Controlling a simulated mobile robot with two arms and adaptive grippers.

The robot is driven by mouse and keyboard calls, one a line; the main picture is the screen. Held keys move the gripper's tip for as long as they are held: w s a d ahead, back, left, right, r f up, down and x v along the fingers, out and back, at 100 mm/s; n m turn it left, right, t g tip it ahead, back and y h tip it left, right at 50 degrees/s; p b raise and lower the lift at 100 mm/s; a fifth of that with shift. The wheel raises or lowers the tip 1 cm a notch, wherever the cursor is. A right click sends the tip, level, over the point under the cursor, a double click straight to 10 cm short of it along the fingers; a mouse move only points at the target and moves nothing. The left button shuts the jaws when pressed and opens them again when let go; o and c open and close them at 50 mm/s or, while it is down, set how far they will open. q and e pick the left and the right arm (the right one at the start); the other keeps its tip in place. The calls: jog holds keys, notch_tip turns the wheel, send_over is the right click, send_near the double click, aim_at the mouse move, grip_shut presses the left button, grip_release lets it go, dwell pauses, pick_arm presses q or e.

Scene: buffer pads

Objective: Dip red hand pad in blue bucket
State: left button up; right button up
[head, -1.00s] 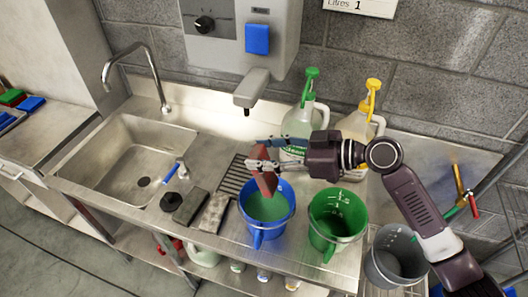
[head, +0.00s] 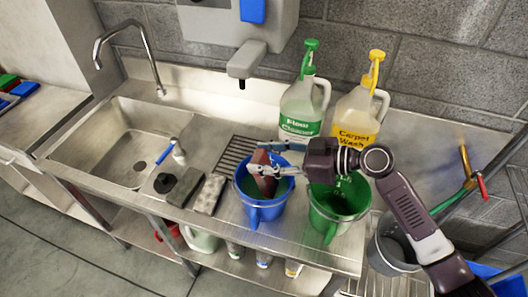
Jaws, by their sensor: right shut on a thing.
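The blue bucket (head: 262,213) stands on the metal counter right of the sink, with green liquid showing inside in the earlier frame. My right gripper (head: 268,164) reaches in from the right, over the blue bucket's mouth. It is shut on the red hand pad (head: 262,172), which hangs tilted with its lower part inside the bucket, below the rim. I cannot tell for sure whether the pad touches the liquid. My left gripper is not in view.
A green bucket (head: 335,224) stands close on the right, under my right arm. Cleaner bottles (head: 301,108) (head: 356,112) stand behind. Two scrub pads (head: 208,194) (head: 184,188) lie left of the blue bucket. The sink (head: 120,145) is at left, and a dispenser (head: 247,60) hangs above.

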jog(key=shift+f+b, duration=1.55)
jog(key=shift+f, duration=1.7)
jog(key=shift+r, duration=0.1)
dwell(0.7)
notch_tip(320, 180, up, 16)
jog(key=p, duration=0.8)
jog(key=shift+p, duration=0.35)
jog(key=shift+a, duration=0.1)
